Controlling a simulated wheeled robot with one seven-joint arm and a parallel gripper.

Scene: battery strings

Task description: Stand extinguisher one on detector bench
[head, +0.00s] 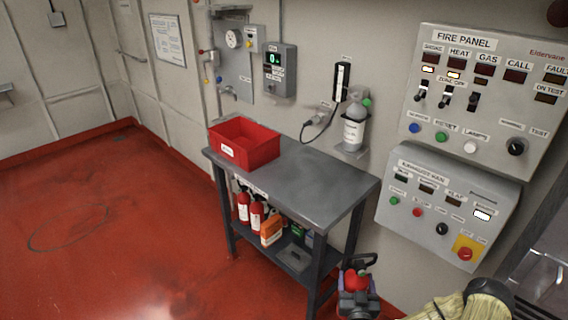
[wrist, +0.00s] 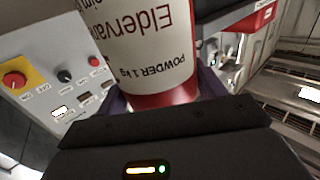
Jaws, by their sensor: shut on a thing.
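My gripper (head: 358,296) is low at the bottom right of the head view, beside the right end of the grey metal bench (head: 318,182). It is shut on a red extinguisher (head: 354,279). In the wrist view the held extinguisher (wrist: 140,45) fills the top middle, with a white label reading "POWDER 1 kg" upside down. Its number is not readable. The gripper's fingers lie on both sides of its body. The held extinguisher is off the bench, lower than the bench top in the picture. I take the grey bench as the detector bench; its front label is too small to read.
A red bin (head: 244,145) stands on the bench's left end; the top's middle and right are clear. Two red extinguishers (head: 256,216) and an orange box (head: 271,232) are on the lower shelf. The fire panel (head: 485,95) is at right.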

